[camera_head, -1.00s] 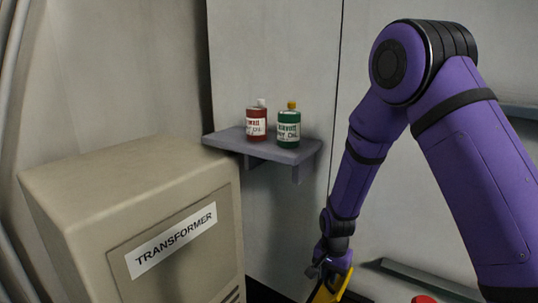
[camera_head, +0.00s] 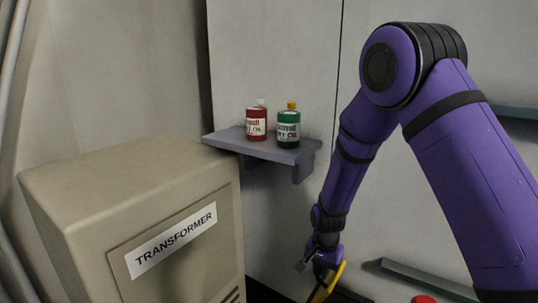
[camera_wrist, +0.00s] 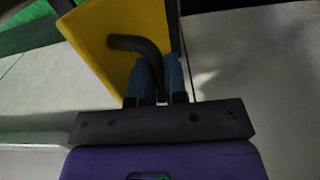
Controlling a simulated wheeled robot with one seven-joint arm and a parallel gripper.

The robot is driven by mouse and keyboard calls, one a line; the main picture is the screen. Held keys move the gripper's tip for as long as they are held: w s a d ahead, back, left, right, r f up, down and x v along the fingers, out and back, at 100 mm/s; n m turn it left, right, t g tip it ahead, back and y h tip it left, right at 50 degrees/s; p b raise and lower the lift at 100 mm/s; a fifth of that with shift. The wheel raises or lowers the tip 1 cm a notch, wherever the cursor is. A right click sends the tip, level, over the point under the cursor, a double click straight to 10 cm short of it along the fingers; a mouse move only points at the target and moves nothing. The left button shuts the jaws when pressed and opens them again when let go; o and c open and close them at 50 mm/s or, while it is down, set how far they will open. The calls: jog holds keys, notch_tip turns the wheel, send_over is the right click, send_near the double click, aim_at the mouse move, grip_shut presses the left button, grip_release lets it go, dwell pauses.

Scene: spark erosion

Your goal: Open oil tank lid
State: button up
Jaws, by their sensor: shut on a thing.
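A yellow lid (camera_wrist: 110,42) with a bent dark handle (camera_wrist: 142,46) fills the upper left of the wrist view. In the head view the lid (camera_head: 337,279) shows as a narrow yellow strip at the bottom edge, partly hidden by my arm. My gripper (camera_wrist: 160,75) is shut on the handle, with one blue-grey finger on each side of it. In the head view my gripper (camera_head: 322,270) is low, just left of the yellow strip. The tank body under the lid cannot be made out.
A beige transformer cabinet (camera_head: 125,200) stands at left. A grey wall shelf (camera_head: 262,148) holds a red bottle (camera_head: 256,124) and a green bottle (camera_head: 288,126). A red object (camera_head: 424,299) and a grey ledge (camera_head: 430,281) are at lower right.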

jog(key=shift+a, duration=0.15)
jog(key=shift+w+a+f, duration=0.1)
jog(key=shift+w+a, duration=0.65)
jog(key=shift+a, duration=0.2)
jog(key=shift+a, duration=0.15)
jog(key=shift+w+a+f, duration=0.2)
jog(key=shift+w+a, duration=0.15)
jog(key=shift+a, duration=0.1)
jog(key=shift+w+a+f, duration=0.15)
jog(key=shift+w+a, duration=0.2)
jog(key=shift+a, duration=0.1)
jog(key=o, duration=0.6)
